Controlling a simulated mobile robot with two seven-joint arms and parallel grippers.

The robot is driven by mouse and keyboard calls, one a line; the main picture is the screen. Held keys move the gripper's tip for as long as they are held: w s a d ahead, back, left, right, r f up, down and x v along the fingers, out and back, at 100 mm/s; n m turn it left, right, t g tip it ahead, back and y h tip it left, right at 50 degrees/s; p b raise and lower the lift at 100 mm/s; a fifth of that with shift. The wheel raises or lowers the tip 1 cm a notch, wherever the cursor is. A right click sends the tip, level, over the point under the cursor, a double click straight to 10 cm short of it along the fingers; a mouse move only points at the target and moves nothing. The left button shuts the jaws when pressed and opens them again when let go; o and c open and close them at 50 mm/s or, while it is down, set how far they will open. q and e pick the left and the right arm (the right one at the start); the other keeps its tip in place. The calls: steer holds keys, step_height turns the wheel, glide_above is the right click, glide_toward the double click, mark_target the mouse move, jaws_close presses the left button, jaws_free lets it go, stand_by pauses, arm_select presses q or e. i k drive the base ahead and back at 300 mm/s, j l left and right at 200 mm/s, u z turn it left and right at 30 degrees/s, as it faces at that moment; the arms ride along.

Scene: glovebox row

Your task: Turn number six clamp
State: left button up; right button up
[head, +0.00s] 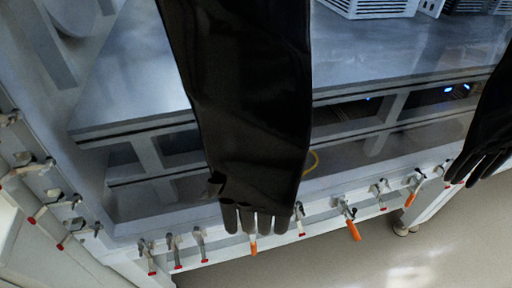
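Several toggle clamps sit along the white frame's lower rail. Three with pale levers stand at the left, the leftmost (149,258), a middle clamp (175,250) and a third clamp (199,243). Further right are an orange-handled clamp (253,244), a red-tipped clamp (299,219), a large orange-handled clamp (351,222), a small red-tipped clamp (380,194) and another orange-handled clamp (413,190). No numbers are readable, so I cannot tell which is number six. The orange-handled clamp beside the glove is partly hidden. Neither of my grippers is in view.
A long black glove (250,110) hangs across the middle, its fingers over the rail. A second black glove (490,125) hangs at the right edge. More red-tipped clamps (50,207) line the left side frame. Grey floor (400,255) lies clear at lower right.

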mark_target(350, 225)
steer(key=k+l+u, duration=0.1)
steer(key=l+u, duration=0.15)
steer(key=k+l+u, duration=0.1)
steer(key=l+u, duration=0.15)
steer(key=k+l, duration=0.1)
steer(key=z, duration=0.9)
steer(key=l+u, duration=0.4)
steer(key=l, duration=0.15)
steer(key=k, duration=0.35)
steer(key=i, duration=0.4)
